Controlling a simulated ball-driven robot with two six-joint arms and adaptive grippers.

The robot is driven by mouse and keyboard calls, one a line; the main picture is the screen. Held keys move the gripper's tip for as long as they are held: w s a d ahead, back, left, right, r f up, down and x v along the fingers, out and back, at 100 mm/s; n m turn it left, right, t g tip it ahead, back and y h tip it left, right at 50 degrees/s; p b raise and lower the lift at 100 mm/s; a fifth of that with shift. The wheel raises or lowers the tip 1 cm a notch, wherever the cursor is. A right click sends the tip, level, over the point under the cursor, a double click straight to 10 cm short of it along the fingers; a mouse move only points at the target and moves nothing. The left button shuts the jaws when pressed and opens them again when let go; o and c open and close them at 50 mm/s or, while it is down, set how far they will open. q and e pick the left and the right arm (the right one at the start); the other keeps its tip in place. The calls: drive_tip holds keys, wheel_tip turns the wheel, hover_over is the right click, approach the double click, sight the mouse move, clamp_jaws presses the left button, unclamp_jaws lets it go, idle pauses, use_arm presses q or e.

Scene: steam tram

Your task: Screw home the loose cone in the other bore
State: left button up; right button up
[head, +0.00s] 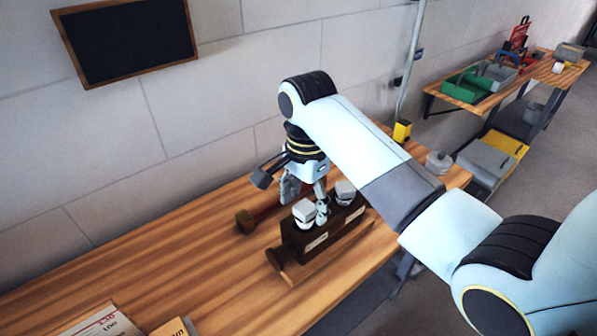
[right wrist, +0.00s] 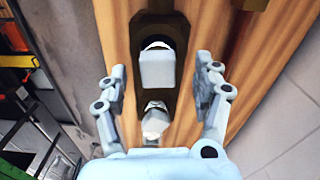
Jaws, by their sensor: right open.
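A dark block (head: 325,236) with a pale label stands on the wooden bench. Two white, square-headed cones sit on its top, a left one (head: 303,209) and a right one (head: 345,190). My right gripper (head: 306,198) is open over the block, pointing down. In the right wrist view its fingers (right wrist: 158,82) stand either side of one square-headed cone (right wrist: 156,71), with a gap on both sides. The other cone (right wrist: 155,120) shows nearer the palm and looks tilted. How deep either cone sits, I cannot tell. My left gripper is out of view.
A red bar with dark ends (head: 245,220) lies behind the block, close to my gripper. A grey lidded pot (head: 438,163) and a yellow thing (head: 402,130) stand at the bench's far end. Papers (head: 105,322) lie front left.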

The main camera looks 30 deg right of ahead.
drive_tip(key=shift+f, duration=0.65)
drive_tip(key=shift+s, duration=0.1)
clamp_jaws()
drive_tip(key=m, duration=0.3)
drive_tip(key=shift+m, duration=0.7)
